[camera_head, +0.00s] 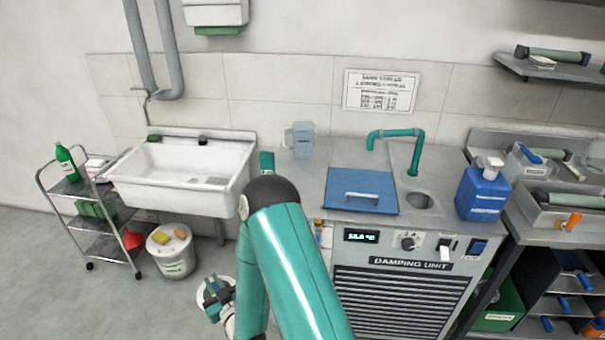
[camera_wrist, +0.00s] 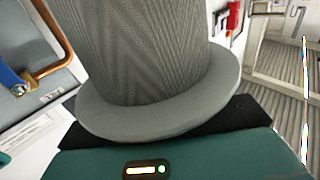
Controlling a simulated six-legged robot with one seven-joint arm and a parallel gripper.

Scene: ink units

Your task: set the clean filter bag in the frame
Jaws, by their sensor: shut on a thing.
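A grey filter bag (camera_wrist: 150,55) with a pleated, tapering body and a wide smooth rim fills the middle of the wrist view. My gripper (camera_head: 214,297) is shut on it near the rim, and the bag's far end is out of that view. In the head view my gripper hangs low left of the damping unit, beside my teal arm. A pale round edge (camera_head: 229,284) shows around it there, probably the bag's rim. I cannot make out the frame for certain in either view.
The damping unit (camera_head: 400,300) has a blue lid (camera_head: 361,191), a round opening (camera_head: 419,201) and a teal pipe (camera_head: 396,133) on top. A sink (camera_head: 180,175), a white bucket (camera_head: 172,258) and a wheeled trolley (camera_head: 95,208) stand left. A blue canister (camera_head: 482,195) stands right.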

